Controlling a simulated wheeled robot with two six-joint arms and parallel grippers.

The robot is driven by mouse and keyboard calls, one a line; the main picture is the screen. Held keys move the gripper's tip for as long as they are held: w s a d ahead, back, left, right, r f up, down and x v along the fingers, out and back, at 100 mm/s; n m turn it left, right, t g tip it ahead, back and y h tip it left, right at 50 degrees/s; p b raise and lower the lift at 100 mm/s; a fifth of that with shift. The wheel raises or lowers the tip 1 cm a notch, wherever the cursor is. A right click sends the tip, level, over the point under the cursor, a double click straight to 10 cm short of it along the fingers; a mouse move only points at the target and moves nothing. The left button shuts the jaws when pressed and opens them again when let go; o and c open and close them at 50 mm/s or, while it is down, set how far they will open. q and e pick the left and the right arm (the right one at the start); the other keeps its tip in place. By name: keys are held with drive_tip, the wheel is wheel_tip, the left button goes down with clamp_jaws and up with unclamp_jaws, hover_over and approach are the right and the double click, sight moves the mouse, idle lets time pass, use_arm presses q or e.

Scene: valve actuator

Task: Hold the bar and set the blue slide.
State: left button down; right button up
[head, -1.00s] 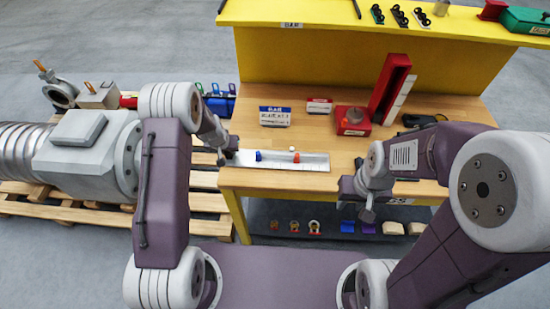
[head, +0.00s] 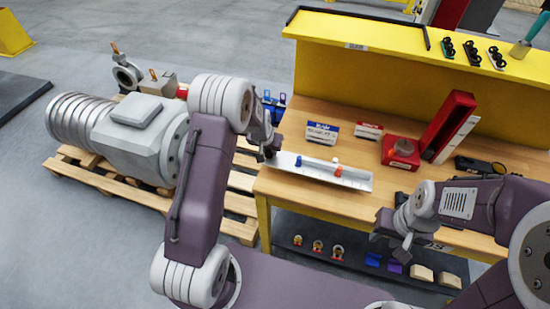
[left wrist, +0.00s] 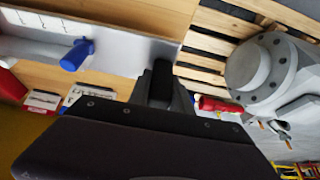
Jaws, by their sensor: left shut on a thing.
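The bar (head: 348,179) is a pale, flat strip with scale marks, lying along the front of the wooden bench. The blue slide (head: 299,161) stands on its left part; it also shows in the left wrist view as a blue peg (left wrist: 77,55). An orange-red slide (head: 338,171) with a white ball near it sits further right on the bar. My left gripper (head: 270,152) is shut on the bar's left end, clear of the blue slide; the left wrist view shows a dark finger (left wrist: 160,82) over that end. My right gripper (head: 402,243) hangs before the bench's front edge, apart from the bar; its fingers are too small to judge.
Behind the bar stand a blue-and-white sign (head: 321,132), a red-and-white sign (head: 369,130) and a red block (head: 400,152) beside a tall red holder (head: 448,124). A large grey valve actuator (head: 140,135) lies on a pallet at left. A shelf below holds small parts.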

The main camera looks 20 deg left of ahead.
sight(269, 158)
use_arm(q)
wheel_tip(269, 158, up, 5)
drive_tip(key=shift+s, duration=0.1)
wheel_tip(269, 158, down, 7)
drive_tip(key=shift+f, duration=1.5)
drive_tip(key=shift+s+f, duration=0.15)
use_arm(e)
drive_tip(key=shift+o, duration=0.3)
drive_tip(key=shift+s, duration=0.15)
